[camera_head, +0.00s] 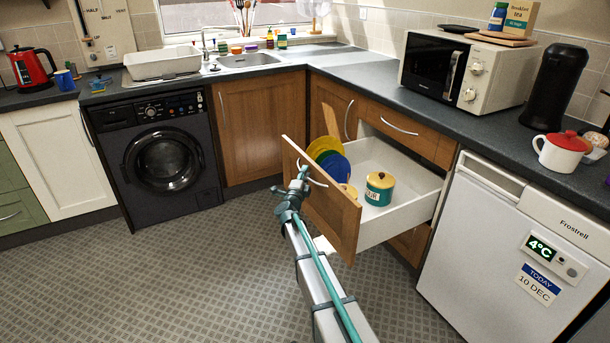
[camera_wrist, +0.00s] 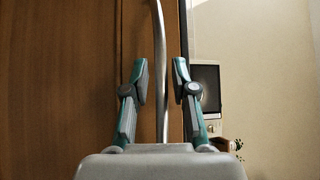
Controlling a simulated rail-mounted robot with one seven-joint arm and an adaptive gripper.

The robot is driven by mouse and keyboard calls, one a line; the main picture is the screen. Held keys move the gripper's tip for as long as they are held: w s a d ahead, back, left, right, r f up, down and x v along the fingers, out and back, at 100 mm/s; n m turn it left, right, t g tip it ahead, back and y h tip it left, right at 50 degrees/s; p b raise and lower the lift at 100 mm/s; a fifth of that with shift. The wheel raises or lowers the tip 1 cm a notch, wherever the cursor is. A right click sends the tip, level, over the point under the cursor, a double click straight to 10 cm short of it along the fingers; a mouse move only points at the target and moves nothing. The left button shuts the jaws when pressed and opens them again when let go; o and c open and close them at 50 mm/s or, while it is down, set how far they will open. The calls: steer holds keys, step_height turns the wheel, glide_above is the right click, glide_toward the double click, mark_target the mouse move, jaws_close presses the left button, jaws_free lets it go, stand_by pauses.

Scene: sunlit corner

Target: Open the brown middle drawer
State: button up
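The brown middle drawer (camera_head: 330,205) is pulled well out from the counter, and its white inside shows. Its curved metal handle (camera_head: 315,182) is on the brown front; the handle also shows in the wrist view (camera_wrist: 159,40). My gripper (camera_head: 301,177) is at the handle. In the wrist view its two teal fingers (camera_wrist: 161,82) stand on either side of the handle bar, with a gap on each side. The gripper looks open around the bar, not shut on it.
The drawer holds a green tin with a yellow lid (camera_head: 379,188) and coloured plates (camera_head: 331,160). A white fridge (camera_head: 500,235) stands to the right. A black washing machine (camera_head: 160,150) is at the left. The tiled floor (camera_head: 190,275) is clear.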

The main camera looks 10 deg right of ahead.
steer(key=v, duration=1.2)
steer(key=shift+w, duration=0.1)
